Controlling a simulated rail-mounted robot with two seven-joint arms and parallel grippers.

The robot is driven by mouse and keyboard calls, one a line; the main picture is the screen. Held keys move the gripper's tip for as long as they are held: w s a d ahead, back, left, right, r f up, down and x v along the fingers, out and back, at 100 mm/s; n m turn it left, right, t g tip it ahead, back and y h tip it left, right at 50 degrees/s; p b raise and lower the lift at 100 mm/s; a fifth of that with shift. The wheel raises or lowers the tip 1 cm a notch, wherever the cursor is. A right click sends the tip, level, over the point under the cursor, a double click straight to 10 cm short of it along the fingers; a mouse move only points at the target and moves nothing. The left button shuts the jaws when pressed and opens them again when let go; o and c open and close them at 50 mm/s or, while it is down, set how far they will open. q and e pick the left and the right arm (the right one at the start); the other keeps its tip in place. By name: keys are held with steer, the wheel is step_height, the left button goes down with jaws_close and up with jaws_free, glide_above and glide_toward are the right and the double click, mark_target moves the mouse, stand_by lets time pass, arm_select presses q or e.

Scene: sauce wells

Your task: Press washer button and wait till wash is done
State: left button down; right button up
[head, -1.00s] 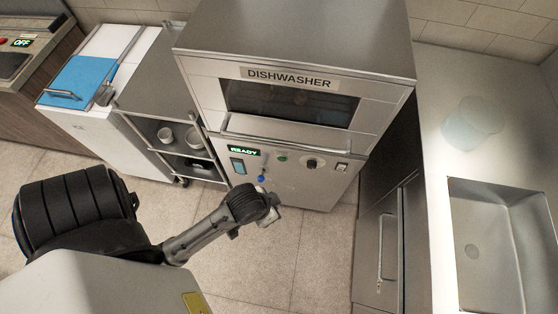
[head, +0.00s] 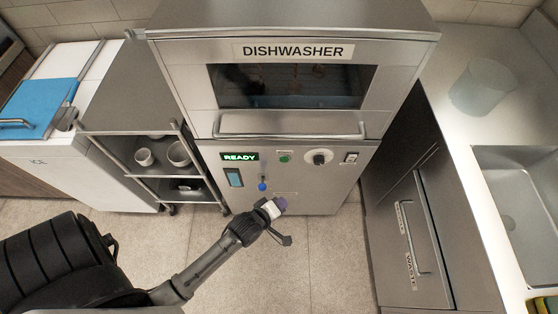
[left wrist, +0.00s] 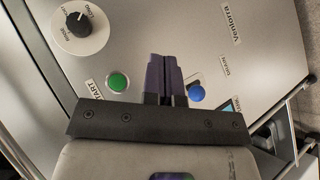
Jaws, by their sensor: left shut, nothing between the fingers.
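The dishwasher (head: 296,127) stands ahead with its door shut and a dark window. Its lit green display (head: 240,157) reads READY. The green START button (head: 285,158) is on the front panel; it also shows in the left wrist view (left wrist: 118,82), just left of my fingers. A blue knob or button (head: 262,187) sits lower on the panel and shows right of my fingers in the wrist view (left wrist: 196,93). My left gripper (head: 281,204) is shut and empty, below the START button in the head view; contact with the panel is not visible. My right gripper is out of view.
A dial (head: 319,157) and a switch (head: 351,158) share the panel. A steel rack (head: 148,169) with bowls stands left, beside a white unit with a blue lid (head: 42,107). A counter with a sink (head: 528,200) is right. The floor ahead is clear.

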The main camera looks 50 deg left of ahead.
mark_target(284, 160)
arm_select(q)
steer(key=shift+w+r+n+t, duration=0.3)
steer(key=shift+r+n+t, duration=0.35)
steer(key=shift+n, duration=0.9)
steer(key=shift+w+r+n+t, duration=0.25)
steer(key=shift+r+n+t, duration=0.45)
steer(key=shift+n, duration=0.9)
steer(key=shift+w+r+n+t, duration=0.4)
steer(key=shift+r+n, duration=0.4)
steer(key=shift+n, duration=0.75)
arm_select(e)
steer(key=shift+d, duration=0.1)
arm_select(q)
steer(key=shift+s+d, duration=0.1)
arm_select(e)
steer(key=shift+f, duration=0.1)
arm_select(q)
steer(key=w+a+b, duration=0.2)
steer(key=w+a, duration=0.4)
steer(key=shift+a, duration=0.2)
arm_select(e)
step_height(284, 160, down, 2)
